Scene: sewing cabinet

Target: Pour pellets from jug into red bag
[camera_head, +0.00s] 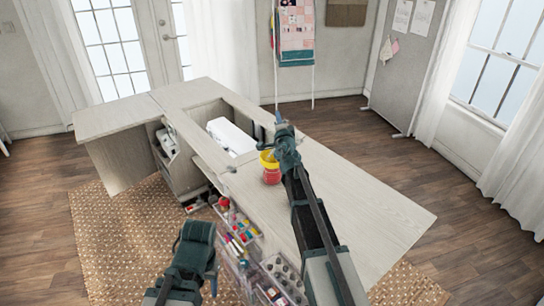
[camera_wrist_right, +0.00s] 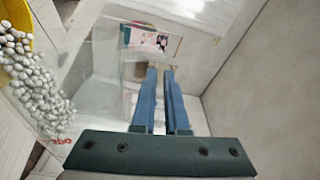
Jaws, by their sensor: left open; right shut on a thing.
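The red bag (camera_head: 271,177) stands on the cabinet top with a yellow rim (camera_head: 268,160) around its mouth. The yellow rim also shows at the upper left of the right wrist view (camera_wrist_right: 14,12). My right gripper (camera_head: 268,146) is above and beside the bag. In the right wrist view its blue fingers (camera_wrist_right: 164,98) are shut on the clear jug (camera_wrist_right: 122,72), which is see-through and hard to outline. Grey-white pellets (camera_wrist_right: 38,88) are massed at the left, close by the yellow rim; I cannot tell whether any are falling. My left gripper (camera_head: 212,282) is open and empty, low at the front.
The pale cabinet top (camera_head: 375,200) is clear to the right of my right arm. A white machine (camera_head: 230,136) sits in the recess behind the bag. Open trays of coloured supplies (camera_head: 236,226) lie below the cabinet's front edge, near my left gripper.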

